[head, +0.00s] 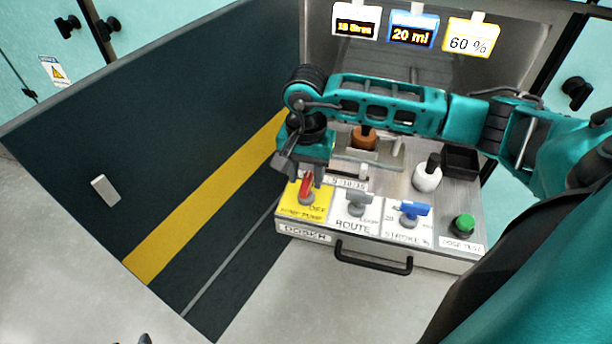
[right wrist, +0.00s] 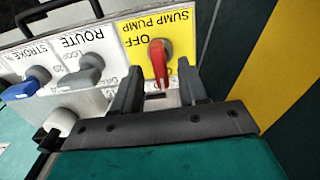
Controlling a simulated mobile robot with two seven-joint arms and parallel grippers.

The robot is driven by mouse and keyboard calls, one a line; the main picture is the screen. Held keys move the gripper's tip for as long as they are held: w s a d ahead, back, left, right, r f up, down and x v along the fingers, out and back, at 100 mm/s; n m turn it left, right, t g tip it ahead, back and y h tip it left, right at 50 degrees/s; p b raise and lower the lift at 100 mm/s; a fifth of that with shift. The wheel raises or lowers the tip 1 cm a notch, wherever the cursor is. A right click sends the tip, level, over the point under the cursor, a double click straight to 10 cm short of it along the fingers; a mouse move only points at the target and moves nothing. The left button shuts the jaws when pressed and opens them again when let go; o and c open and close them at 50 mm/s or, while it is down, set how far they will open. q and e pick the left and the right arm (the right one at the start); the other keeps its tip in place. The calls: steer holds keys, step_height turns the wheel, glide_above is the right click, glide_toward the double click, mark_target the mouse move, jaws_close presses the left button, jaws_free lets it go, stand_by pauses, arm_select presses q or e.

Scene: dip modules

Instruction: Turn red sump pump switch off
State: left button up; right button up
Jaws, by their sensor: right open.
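The red sump pump switch (head: 306,187) sits on a yellow label plate (head: 290,206) marked OFF and SUMP PUMP, at the left end of the panel. In the right wrist view the red switch (right wrist: 160,58) stands on its yellow plate (right wrist: 183,28), with its lever running toward my gripper. My right gripper (head: 300,172) is over the switch from behind. Its fingers are open, and in the right wrist view the gripper (right wrist: 158,88) has one finger on each side of the lever. I cannot tell whether either finger touches it. My left gripper does not show clearly.
The grey ROUTE switch (head: 358,203), blue STROKE switch (head: 412,211) and green button (head: 463,225) line the panel to the right. A black handle (head: 373,256) juts out in front.

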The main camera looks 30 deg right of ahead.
steer(key=shift+f, duration=0.45)
jaws_close()
